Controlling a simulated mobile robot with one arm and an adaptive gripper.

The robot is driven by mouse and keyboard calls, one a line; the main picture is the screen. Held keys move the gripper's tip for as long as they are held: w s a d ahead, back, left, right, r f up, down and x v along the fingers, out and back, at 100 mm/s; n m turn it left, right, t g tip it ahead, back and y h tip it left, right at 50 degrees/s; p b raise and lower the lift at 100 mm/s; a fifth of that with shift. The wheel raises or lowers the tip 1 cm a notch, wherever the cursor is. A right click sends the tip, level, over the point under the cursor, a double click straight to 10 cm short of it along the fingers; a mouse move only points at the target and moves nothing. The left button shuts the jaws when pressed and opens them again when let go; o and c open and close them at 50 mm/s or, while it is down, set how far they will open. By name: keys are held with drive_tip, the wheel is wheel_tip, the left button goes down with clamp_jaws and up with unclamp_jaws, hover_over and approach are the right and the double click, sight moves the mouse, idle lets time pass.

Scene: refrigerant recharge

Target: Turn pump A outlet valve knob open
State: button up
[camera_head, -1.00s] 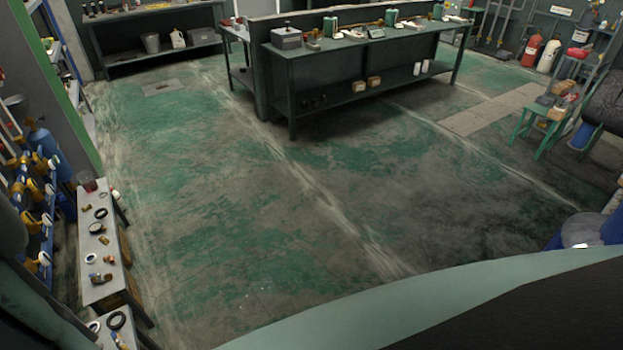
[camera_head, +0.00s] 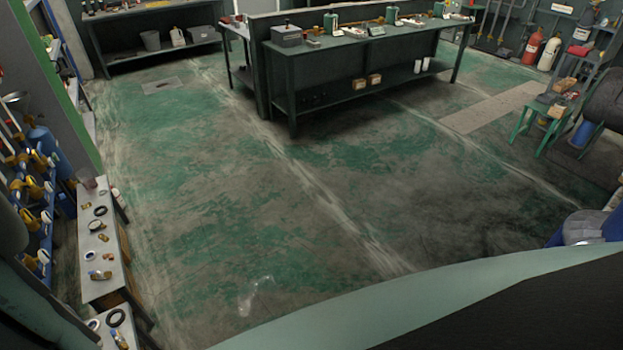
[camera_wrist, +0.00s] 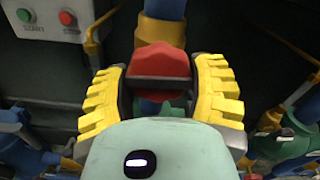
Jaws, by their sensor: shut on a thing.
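In the wrist view a red valve knob (camera_wrist: 160,66) stands in the upper middle, in front of a brown-orange fitting on a blue pipe (camera_wrist: 165,8). My gripper (camera_wrist: 160,80) has its yellow ribbed fingers on both sides of the red knob and is shut on it. The knob's grip bar lies roughly level across the picture. The lower part of the valve is hidden behind my pale green gripper body. The label of the pump is not readable here. The head view does not show my gripper or the knob.
A panel with a green START button (camera_wrist: 25,14) and a red button (camera_wrist: 67,18) is at upper left of the wrist view. Blue and yellow pipes flank my gripper. In the head view, a long workbench (camera_head: 360,62) stands beyond open green floor (camera_head: 200,200).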

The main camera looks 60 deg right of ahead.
drive_tip(key=n+b, duration=0.5)
drive_tip(key=shift+w+d+f, duration=0.1)
drive_tip(key=shift+w+f, duration=0.05)
drive_tip(key=shift+f, duration=0.05)
drive_tip(key=n+b, duration=0.3)
drive_tip(key=shift+n+b, duration=0.4)
drive_tip(key=n+b, duration=0.4)
drive_tip(key=shift+r+b, duration=0.1)
drive_tip(key=shift+b, duration=0.25)
drive_tip(key=shift+r+n+b, duration=0.15)
drive_tip(key=shift+n+b, duration=0.7)
drive_tip(key=shift+n, duration=0.15)
drive_tip(key=shift+r+n+b, duration=0.1)
drive_tip(key=shift+n+b, duration=0.7)
drive_tip(key=shift+n, duration=0.2)
drive_tip(key=o, duration=1.2)
drive_tip(key=shift+r, duration=0.1)
